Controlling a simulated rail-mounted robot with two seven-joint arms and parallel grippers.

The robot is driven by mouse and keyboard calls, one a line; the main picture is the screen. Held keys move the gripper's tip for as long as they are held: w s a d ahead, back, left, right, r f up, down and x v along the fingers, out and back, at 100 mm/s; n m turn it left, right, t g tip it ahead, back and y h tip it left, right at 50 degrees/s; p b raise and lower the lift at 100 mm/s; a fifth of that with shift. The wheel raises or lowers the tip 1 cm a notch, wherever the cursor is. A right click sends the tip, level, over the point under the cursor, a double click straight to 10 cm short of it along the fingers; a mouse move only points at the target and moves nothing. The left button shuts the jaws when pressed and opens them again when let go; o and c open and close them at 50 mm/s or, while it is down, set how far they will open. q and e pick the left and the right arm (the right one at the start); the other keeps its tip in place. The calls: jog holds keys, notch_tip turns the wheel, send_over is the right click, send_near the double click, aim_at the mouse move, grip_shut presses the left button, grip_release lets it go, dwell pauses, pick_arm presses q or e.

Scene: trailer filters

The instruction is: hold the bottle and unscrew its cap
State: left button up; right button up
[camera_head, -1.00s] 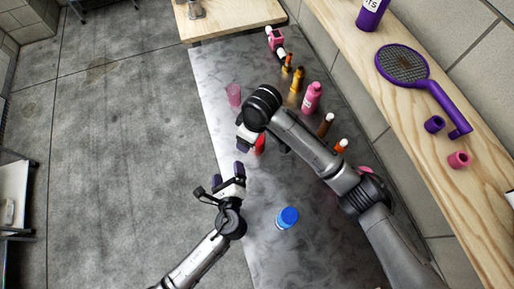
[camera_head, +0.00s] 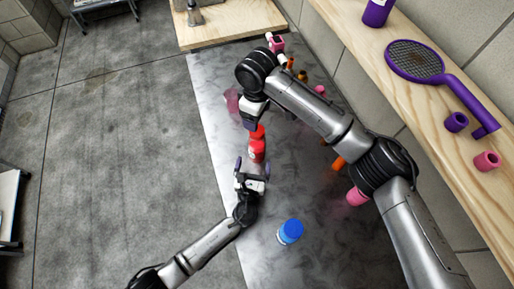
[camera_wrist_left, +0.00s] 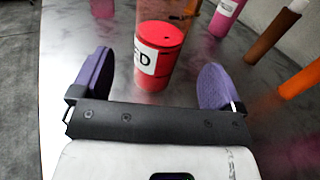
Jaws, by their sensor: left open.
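A red bottle (camera_head: 257,151) with a white label stands on the grey metal table, with a red top part (camera_head: 257,132) at its far end. In the left wrist view the red bottle (camera_wrist_left: 158,62) is ahead, roughly between my spread fingertips. My left gripper (camera_head: 253,168) is open, close on the near side of the bottle and not closed on it. My right gripper (camera_head: 249,122) is just beyond the bottle's top in the head view; whether it touches the top, and its jaw opening, cannot be made out.
A blue-capped bottle (camera_head: 290,231) stands at the near part of the table. A pink cup (camera_head: 232,100) is at the left edge. Several bottles stand along the right, partly behind my right arm. A wooden shelf (camera_head: 420,95) runs along the wall.

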aim_at(255, 155)
pick_arm(q)
jog(key=shift+w+d, duration=0.2)
jog(key=shift+w, duration=0.9)
jog(key=shift+w+d, duration=0.2)
jog(key=shift+w, duration=0.9)
jog(key=shift+w+d, duration=0.2)
jog(key=shift+w, duration=0.9)
jog(key=shift+c, duration=0.4)
